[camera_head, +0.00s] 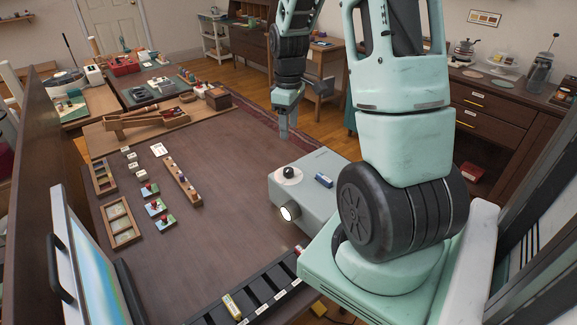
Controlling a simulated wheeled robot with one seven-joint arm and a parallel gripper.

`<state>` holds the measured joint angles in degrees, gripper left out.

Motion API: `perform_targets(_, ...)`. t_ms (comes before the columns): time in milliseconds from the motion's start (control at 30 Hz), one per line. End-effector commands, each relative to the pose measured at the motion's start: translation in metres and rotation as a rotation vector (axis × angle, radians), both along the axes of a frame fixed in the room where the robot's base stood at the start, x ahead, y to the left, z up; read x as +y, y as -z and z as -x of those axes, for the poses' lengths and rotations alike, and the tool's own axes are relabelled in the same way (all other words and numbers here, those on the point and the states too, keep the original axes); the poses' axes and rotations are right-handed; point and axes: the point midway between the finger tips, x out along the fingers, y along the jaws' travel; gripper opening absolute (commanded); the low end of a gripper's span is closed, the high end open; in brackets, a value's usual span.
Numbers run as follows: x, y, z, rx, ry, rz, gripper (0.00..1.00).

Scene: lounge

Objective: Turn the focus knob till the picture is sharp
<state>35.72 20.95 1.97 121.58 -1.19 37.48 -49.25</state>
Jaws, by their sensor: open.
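A grey projector box (316,205) stands on the brown table, its round lens (290,212) glowing on the front. Which of these is the focus knob is not certain. My gripper (284,136) points down, open and empty, above and behind the dial and apart from it. A framed screen (98,270) at the lower left shows a pale blue picture at a steep angle; its sharpness cannot be judged.
A black slotted tray (262,298) lies along the near edge. Wooden trays (120,222), small coloured blocks and a peg rail (181,181) occupy the left side. The table's middle (228,195) is clear. My arm hides part of the right side.

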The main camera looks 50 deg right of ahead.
Motion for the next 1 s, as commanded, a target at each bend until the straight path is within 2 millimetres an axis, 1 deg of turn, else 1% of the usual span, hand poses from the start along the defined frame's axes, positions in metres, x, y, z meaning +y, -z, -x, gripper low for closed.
perform_targets(33,0.001,0.012,0.001,0.006,-0.001,-0.004,0.52)
perform_targets(400,0.002,0.089,0.001,0.006,0.000,-0.004,0.52)
perform_targets(600,0.001,0.123,0.001,0.004,0.001,-0.003,0.52)
perform_targets(800,0.001,0.141,0.000,0.002,0.001,-0.002,0.52)
perform_targets(1000,0.001,0.145,0.000,-0.001,0.000,0.000,0.52)
